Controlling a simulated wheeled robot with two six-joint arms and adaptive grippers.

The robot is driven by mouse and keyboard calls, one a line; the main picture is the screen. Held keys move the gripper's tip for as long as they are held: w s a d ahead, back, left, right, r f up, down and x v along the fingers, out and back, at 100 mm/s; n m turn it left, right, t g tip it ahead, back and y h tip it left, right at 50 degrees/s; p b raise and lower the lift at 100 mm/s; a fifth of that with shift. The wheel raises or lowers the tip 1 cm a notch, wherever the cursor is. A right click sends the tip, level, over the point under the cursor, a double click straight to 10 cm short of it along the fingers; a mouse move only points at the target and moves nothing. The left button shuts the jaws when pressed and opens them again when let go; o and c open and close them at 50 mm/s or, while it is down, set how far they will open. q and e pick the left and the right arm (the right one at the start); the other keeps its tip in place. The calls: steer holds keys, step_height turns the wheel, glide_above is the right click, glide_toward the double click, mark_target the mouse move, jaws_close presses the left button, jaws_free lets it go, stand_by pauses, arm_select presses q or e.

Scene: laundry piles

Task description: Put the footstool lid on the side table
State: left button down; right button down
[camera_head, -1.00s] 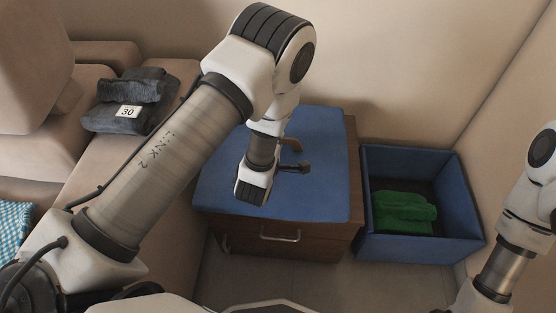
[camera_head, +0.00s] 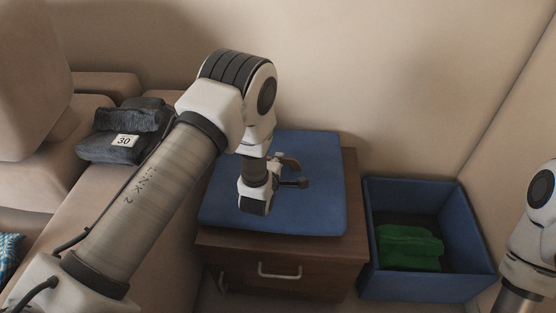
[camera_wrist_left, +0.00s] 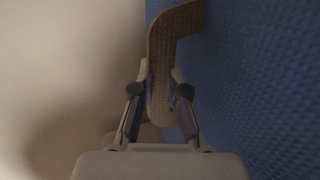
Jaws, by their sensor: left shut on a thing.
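The footstool lid (camera_head: 318,205) is a flat blue padded square. It lies level over the brown wooden side table (camera_head: 315,268), covering most of its top; a strip of bare wood shows in front and at the right. Whether it rests fully on the wood is hard to tell. My left gripper (camera_head: 284,182) is above the lid, shut on its brown tab. In the left wrist view the tab (camera_wrist_left: 162,70) stands between the fingers, beside the blue fabric. My right gripper is out of view; only part of my right arm shows at the right edge.
A blue open footstool box (camera_head: 377,272) with green folded cloth (camera_head: 408,248) inside stands right of the table. A beige sofa (camera_head: 110,190) is at the left, with dark folded clothes tagged 30 (camera_head: 128,128). The wall is close behind the table.

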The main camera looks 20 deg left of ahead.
arm_select(q)
steer(key=c, duration=1.2)
jaws_free()
steer(key=shift+r, duration=0.1)
steer(key=p+v, duration=0.3)
steer(key=v, duration=0.8)
steer(key=shift+s+r+p, duration=0.1)
steer(key=shift+s+p, duration=0.2)
steer(key=shift+p, duration=0.1)
steer(key=shift+s, duration=0.25)
